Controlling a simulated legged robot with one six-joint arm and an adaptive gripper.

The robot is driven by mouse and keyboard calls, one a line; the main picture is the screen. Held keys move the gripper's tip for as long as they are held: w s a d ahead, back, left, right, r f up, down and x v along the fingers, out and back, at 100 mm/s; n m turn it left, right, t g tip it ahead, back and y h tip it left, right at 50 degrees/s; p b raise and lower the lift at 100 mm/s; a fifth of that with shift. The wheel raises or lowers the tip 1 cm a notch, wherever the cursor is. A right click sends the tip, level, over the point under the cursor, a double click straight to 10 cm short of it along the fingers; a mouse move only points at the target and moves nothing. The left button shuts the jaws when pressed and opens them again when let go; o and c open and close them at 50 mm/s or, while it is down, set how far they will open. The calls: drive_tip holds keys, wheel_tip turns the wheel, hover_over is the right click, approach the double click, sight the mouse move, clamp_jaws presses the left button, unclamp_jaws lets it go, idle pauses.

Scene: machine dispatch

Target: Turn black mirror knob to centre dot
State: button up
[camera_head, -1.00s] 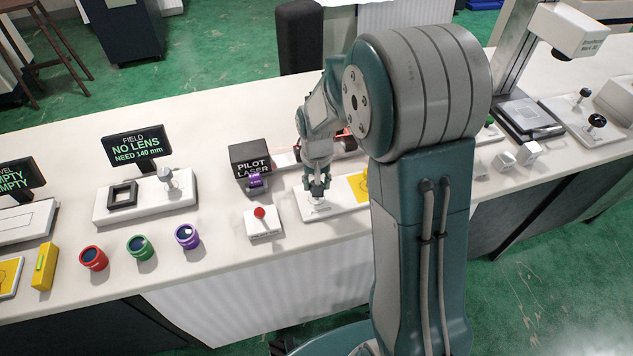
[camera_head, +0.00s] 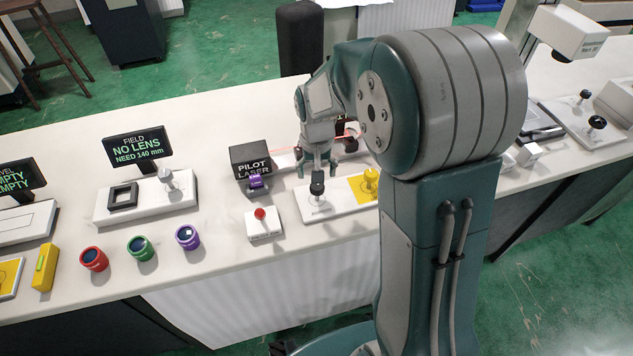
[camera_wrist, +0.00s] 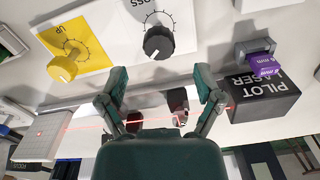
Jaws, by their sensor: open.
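The black knob (camera_head: 317,185) stands on a white plate (camera_head: 314,209) on the bench. It also shows in the wrist view (camera_wrist: 158,42), with an arc of dial marks around it and a partly cut-off label. A small pale mark shows on its near edge; I cannot tell clearly which dial mark it lines up with. My gripper (camera_head: 319,167) is above and slightly behind the knob in the head view, apart from it. In the wrist view its fingers (camera_wrist: 161,73) are spread wide with nothing between them, and the knob is beyond the tips.
A yellow knob (camera_head: 370,181) on a yellow panel is right of the black knob. The pilot laser box (camera_head: 250,161) stands to the left, with a red-topped switch (camera_head: 260,214) in front. A red beam (camera_wrist: 90,121) runs behind the plate past small mounts.

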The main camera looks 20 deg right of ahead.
sight(316, 186)
wheel_tip(316, 186, up, 7)
idle(0.3)
drive_tip(key=s+r+n+t, duration=0.1)
drive_tip(key=s+r, duration=0.3)
drive_tip(key=s, duration=0.6)
drive_tip(key=s+r+n+t, duration=0.1)
drive_tip(key=s+r+t, duration=0.3)
drive_tip(key=s, duration=0.6)
drive_tip(key=shift+s+r+t, duration=0.3)
drive_tip(key=shift+r, duration=0.4)
idle(0.5)
